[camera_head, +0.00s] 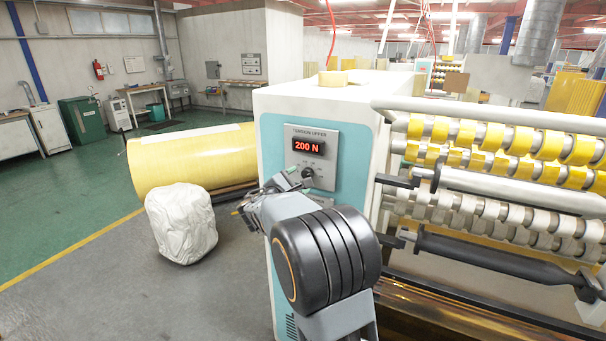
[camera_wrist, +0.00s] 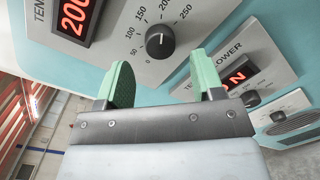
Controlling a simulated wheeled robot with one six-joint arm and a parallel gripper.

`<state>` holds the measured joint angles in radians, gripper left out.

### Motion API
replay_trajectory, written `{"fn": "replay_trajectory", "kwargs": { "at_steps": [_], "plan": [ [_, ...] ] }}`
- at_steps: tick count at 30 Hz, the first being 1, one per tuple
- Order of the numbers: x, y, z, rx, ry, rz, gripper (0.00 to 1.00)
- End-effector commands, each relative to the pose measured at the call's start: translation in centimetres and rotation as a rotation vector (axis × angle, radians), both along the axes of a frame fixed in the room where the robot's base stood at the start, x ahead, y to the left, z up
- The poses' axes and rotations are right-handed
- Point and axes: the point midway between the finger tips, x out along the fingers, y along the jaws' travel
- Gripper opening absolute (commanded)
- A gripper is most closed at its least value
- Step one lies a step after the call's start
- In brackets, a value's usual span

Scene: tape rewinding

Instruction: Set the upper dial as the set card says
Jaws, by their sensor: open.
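The upper dial (camera_wrist: 160,42) is a round dark knob on a grey panel labelled tension, with a printed scale up to 250 around it. The dial also shows in the head view (camera_head: 307,173), below the red display (camera_head: 308,146) reading 200 N. My gripper (camera_wrist: 165,78) is open and empty. Its two green fingers reach toward the panel, and the dial shows beyond the gap between them, apart from both. In the head view my gripper (camera_head: 283,180) is in front of the panel at its lower left. No set card is readable in either view.
A lower tension panel with its own red display (camera_wrist: 236,76) and knob (camera_wrist: 250,98) sits close to the right finger. Tape rollers (camera_head: 500,145) and a dark bar (camera_head: 480,255) stand to the right. A white wrapped bundle (camera_head: 181,222) and large yellow roll (camera_head: 190,158) lie left.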

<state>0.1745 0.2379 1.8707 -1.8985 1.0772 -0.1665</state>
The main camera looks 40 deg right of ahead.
Motion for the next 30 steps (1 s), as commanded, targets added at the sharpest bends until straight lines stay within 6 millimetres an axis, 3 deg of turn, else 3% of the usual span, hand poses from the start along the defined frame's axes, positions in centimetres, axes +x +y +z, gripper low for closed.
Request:
{"fn": "replay_trajectory", "kwargs": {
  "at_steps": [9, 21, 30],
  "plan": [
    [1.3, -2.9, 0.0, 0.001, 0.000, 0.001, 0.61],
    [1.4, -3.3, 0.0, 0.001, -0.001, 0.001, 0.61],
    [1.4, -3.3, 0.0, 0.001, -0.001, 0.001, 0.33]
  ]
}}
